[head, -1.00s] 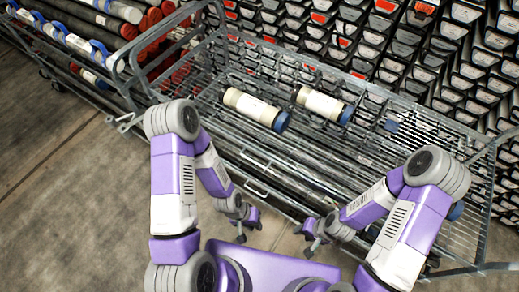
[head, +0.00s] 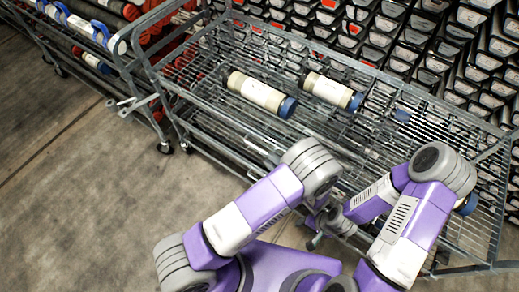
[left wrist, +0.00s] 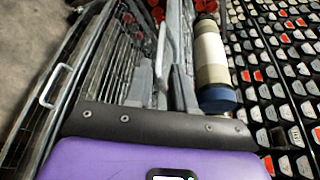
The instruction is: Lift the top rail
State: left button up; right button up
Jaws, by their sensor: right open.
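The wire cart's near top rail (head: 205,104) runs from upper left towards lower right in the head view, with a small handle (head: 262,151) on that side. My left gripper is hidden behind my left arm's bent joint in the head view. My right gripper (head: 325,228) is open and empty, low beside the cart's near side.
Two cream core tubes with blue ends (head: 262,94) (head: 332,91) lie in the cart. A rack of labelled trays (head: 400,40) stands behind it. Another loaded cart (head: 85,35) is at the upper left. The floor (head: 90,190) at left is clear.

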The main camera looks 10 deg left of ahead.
aim_at(259, 148)
pick_arm(q)
jog(key=shift+x, duration=3.8)
grip_shut()
